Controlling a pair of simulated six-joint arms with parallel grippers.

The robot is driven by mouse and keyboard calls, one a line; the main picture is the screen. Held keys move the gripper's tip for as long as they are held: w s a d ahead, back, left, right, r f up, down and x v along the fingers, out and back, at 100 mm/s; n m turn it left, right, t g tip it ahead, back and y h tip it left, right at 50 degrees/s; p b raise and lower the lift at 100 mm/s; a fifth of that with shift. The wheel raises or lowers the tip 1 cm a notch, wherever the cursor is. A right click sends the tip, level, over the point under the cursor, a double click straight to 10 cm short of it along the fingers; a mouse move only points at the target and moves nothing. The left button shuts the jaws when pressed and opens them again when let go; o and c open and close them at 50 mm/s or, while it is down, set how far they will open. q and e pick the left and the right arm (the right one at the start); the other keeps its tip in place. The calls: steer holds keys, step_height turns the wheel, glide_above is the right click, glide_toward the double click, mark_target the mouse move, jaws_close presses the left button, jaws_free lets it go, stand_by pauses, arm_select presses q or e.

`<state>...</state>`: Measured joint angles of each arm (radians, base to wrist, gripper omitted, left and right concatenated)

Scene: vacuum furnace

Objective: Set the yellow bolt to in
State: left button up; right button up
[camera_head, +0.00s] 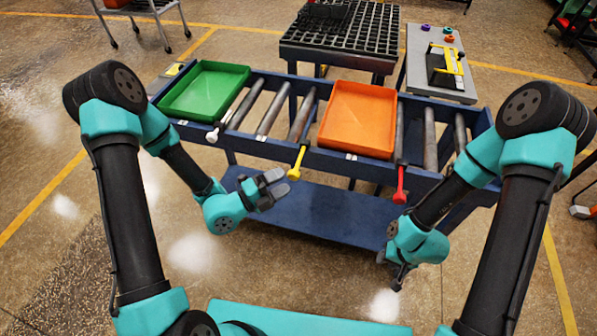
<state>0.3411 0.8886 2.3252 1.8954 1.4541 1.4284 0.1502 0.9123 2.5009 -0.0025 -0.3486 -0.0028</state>
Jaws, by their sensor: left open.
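The yellow bolt (297,162) sticks out from the front rail of the blue roller table, between the green and orange trays. Its rounded yellow end points toward me and down. My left gripper (276,186) is open and empty, just left of and below the yellow bolt's end. It looks close to the bolt, but I cannot tell whether they touch. My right gripper (392,276) hangs low to the right, below the table's front rail, apart from the bolt. Its fingers are small and dark, and their opening is unclear.
A white bolt (213,135) and a red bolt (400,187) stick out from the same rail (255,146). A green tray (205,90) and an orange tray (358,118) rest on the rollers. A black grid rack (341,35) and grey side table (428,45) stand behind.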

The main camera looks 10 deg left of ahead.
mark_target(298, 172)
arm_select(q)
steer(key=x, duration=0.6)
steer(key=shift+d, duration=0.1)
steer(key=shift+c, duration=0.4)
jaws_close()
